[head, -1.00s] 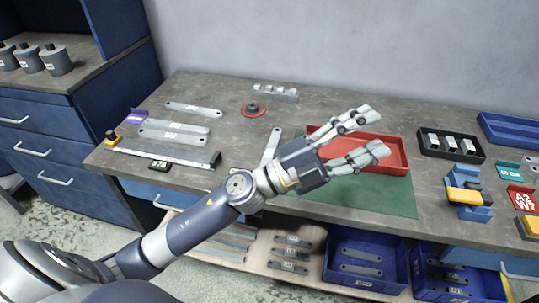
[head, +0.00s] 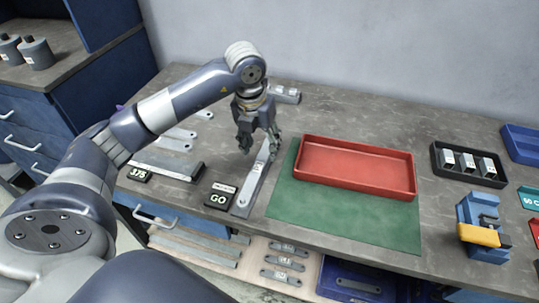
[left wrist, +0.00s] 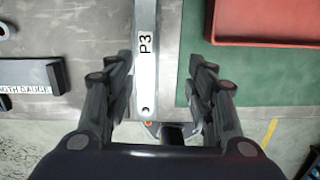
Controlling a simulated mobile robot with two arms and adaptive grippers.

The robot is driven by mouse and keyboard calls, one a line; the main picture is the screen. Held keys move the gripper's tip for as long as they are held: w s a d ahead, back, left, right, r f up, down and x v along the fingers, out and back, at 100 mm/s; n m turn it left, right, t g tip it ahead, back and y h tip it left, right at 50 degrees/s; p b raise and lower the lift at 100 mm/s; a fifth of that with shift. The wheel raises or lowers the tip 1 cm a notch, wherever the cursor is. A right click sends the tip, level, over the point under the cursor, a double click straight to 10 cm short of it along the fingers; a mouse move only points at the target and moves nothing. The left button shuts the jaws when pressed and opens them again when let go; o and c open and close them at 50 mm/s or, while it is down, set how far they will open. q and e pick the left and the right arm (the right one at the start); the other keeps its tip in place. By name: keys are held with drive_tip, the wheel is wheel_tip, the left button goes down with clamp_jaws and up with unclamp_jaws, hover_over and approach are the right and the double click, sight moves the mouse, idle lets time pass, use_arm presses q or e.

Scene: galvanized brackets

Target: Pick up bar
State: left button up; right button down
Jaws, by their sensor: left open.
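The metal bar (head: 256,178) lies lengthwise on the workbench, just left of the green mat. In the left wrist view the bar (left wrist: 146,70), labelled P3 with a hole at its near end, runs between my fingers. My left gripper (head: 260,148) points down over the far part of the bar. In the left wrist view its fingers (left wrist: 160,75) are spread, one on each side of the bar, with gaps visible. The gripper hides part of the bar's far end in the head view. My right gripper is not in view.
A black GO block (head: 218,197) sits close left of the bar. A length gauge (head: 168,166) and a 375 display (head: 139,174) are farther left. An empty red tray (head: 355,160) stands on the green mat (head: 350,217). A blue-yellow fixture (head: 482,233) is at right.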

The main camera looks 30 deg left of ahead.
use_arm(q)
drive_tip(key=a, duration=0.2)
drive_tip(key=p, duration=0.1)
hover_over(258, 166)
drive_tip(key=s, duration=0.2)
drive_tip(key=shift+y, duration=0.4)
drive_tip(key=f, duration=0.4)
drive_tip(key=shift+w+d+f, duration=0.2)
drive_tip(key=shift+w+f, duration=0.15)
drive_tip(key=shift+f, duration=0.15)
drive_tip(key=f, duration=0.1)
drive_tip(key=f+p, duration=0.1)
drive_tip(key=f, duration=0.1)
drive_tip(key=f+p, duration=0.1)
drive_tip(key=shift+w+a+f, duration=0.1)
drive_tip(key=shift+w+f, duration=0.05)
drive_tip(key=shift+w, duration=0.2)
drive_tip(key=shift+f, duration=0.25)
drive_tip(key=shift+w, duration=0.1)
drive_tip(key=shift+c, duration=1.3)
clamp_jaws()
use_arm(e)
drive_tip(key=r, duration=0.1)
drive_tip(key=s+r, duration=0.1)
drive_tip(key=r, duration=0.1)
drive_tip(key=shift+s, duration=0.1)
